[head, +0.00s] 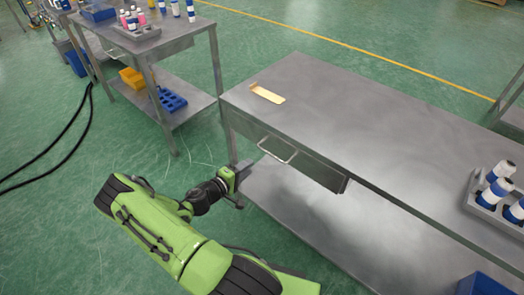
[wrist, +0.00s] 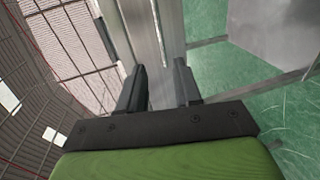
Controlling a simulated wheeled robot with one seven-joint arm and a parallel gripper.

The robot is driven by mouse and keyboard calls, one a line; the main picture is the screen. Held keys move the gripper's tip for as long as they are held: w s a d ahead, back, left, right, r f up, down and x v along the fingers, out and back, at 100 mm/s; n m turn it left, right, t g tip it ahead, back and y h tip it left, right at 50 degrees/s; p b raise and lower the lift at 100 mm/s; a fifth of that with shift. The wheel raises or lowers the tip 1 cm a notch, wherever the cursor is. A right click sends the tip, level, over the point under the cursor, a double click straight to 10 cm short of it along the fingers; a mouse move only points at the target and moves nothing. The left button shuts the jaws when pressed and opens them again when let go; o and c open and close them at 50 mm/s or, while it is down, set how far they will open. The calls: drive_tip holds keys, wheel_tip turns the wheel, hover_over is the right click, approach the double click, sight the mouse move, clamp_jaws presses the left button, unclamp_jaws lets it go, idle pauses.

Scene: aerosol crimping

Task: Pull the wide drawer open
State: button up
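The wide drawer (head: 312,170) sits under the top of the grey metal table and looks shut, its front close beneath the table edge. Its pale bar handle (head: 277,155) sticks out from the front. My gripper (head: 242,170) is just left of the handle and a little lower, apart from it in the head view. In the wrist view my gripper (wrist: 158,88) is open, its two dark fingers spread with nothing clearly held.
The table top (head: 330,105) carries a yellowish plate (head: 267,93) and, at right, a grey rack (head: 490,208) with white-and-blue bottles. A lower shelf (head: 310,215) lies under the drawer. Another table (head: 170,40) stands back left. Black cables (head: 60,150) lie on the green floor at left.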

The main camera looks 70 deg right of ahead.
sight(269, 152)
drive_tip(key=b+x, duration=0.1)
drive_tip(key=x, duration=1.2)
drive_tip(key=shift+s+d+f, duration=0.1)
drive_tip(key=shift+s, duration=0.05)
clamp_jaws()
